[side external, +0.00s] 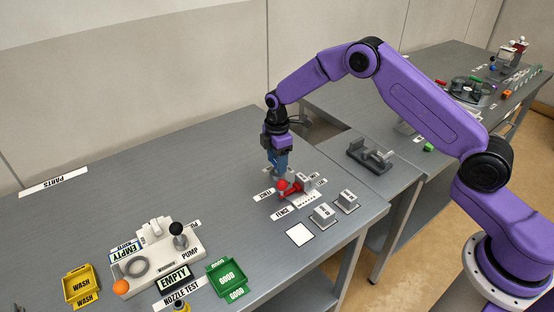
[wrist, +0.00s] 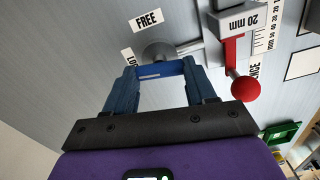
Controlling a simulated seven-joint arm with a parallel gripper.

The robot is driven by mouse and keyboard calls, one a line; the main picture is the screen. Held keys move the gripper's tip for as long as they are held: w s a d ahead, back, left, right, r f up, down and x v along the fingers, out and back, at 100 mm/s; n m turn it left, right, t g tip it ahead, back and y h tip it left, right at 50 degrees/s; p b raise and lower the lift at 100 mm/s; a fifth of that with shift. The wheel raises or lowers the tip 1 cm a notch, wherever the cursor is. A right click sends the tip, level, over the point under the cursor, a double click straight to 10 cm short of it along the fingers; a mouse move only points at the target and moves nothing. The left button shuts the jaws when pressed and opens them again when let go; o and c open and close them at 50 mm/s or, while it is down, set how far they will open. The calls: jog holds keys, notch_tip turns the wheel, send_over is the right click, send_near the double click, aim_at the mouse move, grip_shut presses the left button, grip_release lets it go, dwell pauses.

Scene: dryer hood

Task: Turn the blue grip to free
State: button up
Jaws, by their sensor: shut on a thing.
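The blue grip (wrist: 160,70) is a short bar beside a round grey hub in the wrist view. My gripper (wrist: 161,77) has one blue finger at each end of the bar and is shut on it. The FREE label (wrist: 147,20) lies above and left of the hub. A second label (wrist: 129,59), partly hidden and starting "LO", lies left of the hub. I cannot tell which label the grip is set to. In the side view my gripper (side external: 280,172) points down at the fixture and hides the grip.
A red lever with a red ball (wrist: 245,88) is close to my right finger in the wrist view. A grey block marked 20 mm (wrist: 243,20) sits above it. Grey blocks (side external: 324,215), a pump unit (side external: 150,262) and a green tray (side external: 228,279) are nearby.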

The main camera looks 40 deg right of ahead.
jog(key=m, duration=0.4)
jog(key=shift+m, duration=0.3)
jog(key=m, duration=0.3)
jog(key=shift+m, duration=0.3)
jog(key=m, duration=0.4)
jog(key=shift+m, duration=1.9)
jog(key=o, duration=1)
jog(key=shift+o, duration=0.2)
